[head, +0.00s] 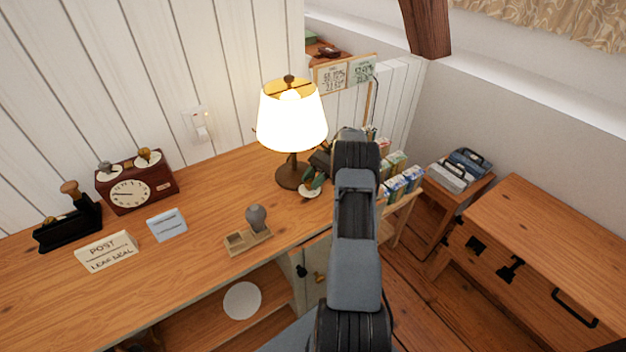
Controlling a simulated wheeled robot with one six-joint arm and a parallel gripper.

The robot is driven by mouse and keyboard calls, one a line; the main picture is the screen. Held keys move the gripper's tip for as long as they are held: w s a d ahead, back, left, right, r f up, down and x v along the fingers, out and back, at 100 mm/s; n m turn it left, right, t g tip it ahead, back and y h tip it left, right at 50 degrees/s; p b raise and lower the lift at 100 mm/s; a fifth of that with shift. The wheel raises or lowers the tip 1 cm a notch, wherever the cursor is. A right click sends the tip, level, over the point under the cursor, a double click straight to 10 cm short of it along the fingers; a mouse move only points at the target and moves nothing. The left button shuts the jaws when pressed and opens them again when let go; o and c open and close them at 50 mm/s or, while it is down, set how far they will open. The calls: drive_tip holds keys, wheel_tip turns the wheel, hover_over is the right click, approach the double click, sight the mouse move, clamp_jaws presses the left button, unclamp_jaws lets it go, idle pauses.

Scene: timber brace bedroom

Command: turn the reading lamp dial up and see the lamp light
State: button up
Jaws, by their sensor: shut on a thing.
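The reading lamp (292,124) stands on the wooden desk near the wall, upright, with a dark round base. Its shade glows bright white, so the lamp is lit. The lamp dial (307,194) is a small pale round piece on the desk just right of the lamp base, partly covered by my gripper. My gripper (314,181) reaches down over the dial from the right and is shut on it. My arm hides part of the desk's right end. The dial's markings are too small to read.
Books (405,180) stand right of my arm. The desk's middle is mostly clear.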

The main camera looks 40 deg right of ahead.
drive_tip(key=o, duration=0.9)
drive_tip(key=shift+o, duration=0.2)
